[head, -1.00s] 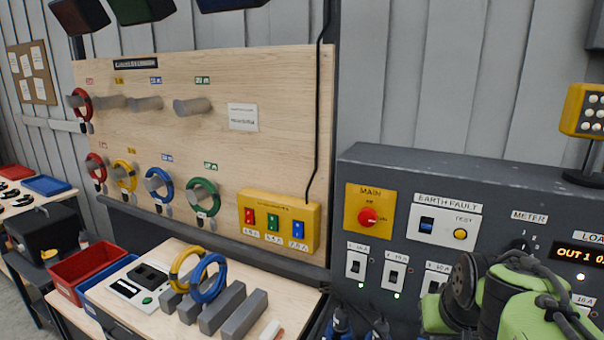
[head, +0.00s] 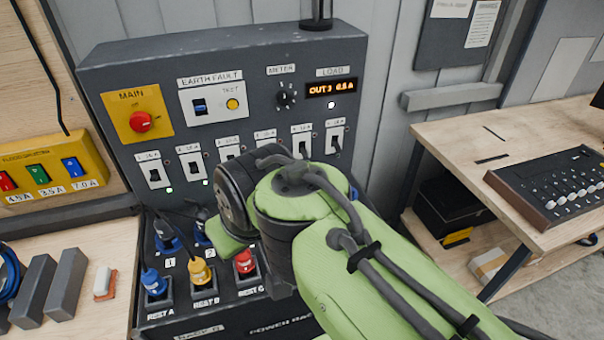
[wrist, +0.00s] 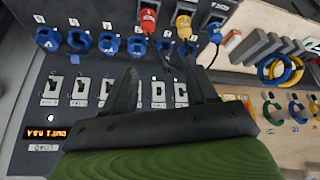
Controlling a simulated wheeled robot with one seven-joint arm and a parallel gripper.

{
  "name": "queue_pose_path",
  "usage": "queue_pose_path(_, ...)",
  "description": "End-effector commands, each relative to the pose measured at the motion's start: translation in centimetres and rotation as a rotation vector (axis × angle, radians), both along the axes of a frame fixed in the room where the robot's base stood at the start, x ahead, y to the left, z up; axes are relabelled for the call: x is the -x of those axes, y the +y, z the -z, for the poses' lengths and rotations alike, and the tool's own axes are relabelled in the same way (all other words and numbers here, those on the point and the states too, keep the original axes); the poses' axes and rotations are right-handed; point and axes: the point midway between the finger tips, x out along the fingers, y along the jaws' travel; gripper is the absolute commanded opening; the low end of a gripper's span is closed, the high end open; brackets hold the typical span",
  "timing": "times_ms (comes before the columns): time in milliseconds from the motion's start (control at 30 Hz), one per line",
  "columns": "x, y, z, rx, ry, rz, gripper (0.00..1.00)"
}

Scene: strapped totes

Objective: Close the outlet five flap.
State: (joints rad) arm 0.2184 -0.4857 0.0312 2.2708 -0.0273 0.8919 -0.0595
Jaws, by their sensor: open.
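A row of blue outlets runs along the dark power panel in the wrist view, which shows the panel upside down. Outlet five (wrist: 78,41) seems to be the second blue outlet from the left there. Its number is blurred, and I cannot tell its flap's angle. In the head view my arm hides outlet five. My gripper (wrist: 162,66) is open and empty in the wrist view. Its two dark fingers point at the panel, to the right of outlet five in that picture. In the head view the fingers are hidden behind my arm.
Breaker switches (head: 195,166) sit above the outlets, with the main knob (head: 140,121) and load display (head: 332,88) higher up. Yellow (head: 200,272) and red (head: 245,261) plugs stand in the rest sockets below, beside a blue plug (head: 153,283). Dark cables hang near the right finger.

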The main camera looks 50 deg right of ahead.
Motion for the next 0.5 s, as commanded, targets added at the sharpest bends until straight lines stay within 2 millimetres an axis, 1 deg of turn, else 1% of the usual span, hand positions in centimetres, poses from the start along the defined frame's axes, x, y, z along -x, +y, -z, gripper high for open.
queue_pose_path(33,-2.4,-2.2,-0.1,0.003,0.019,0.048,0.57)
queue_pose_path(67,-3.7,-3.6,-0.3,0.004,0.025,0.072,0.57)
queue_pose_path(100,-5.4,-5.5,-0.3,0.006,0.032,0.099,0.57)
queue_pose_path(167,-7.6,-8.8,0.0,0.005,0.044,0.142,0.57)
queue_pose_path(200,-8.9,-11.3,0.3,0.002,0.05,0.171,0.57)
queue_pose_path(233,-9.7,-13.2,0.7,-0.002,0.055,0.194,0.57)
queue_pose_path(267,-10.5,-15.3,1.2,-0.005,0.058,0.215,0.57)
queue_pose_path(300,-11.2,-18.1,2.0,-0.013,0.062,0.245,0.57)
queue_pose_path(367,-11.9,-22.4,3.4,-0.025,0.066,0.287,0.57)
queue_pose_path(400,-12.0,-25.1,4.3,-0.032,0.066,0.313,0.57)
queue_pose_path(500,-11.6,-30.3,6.5,-0.048,0.062,0.364,0.57)
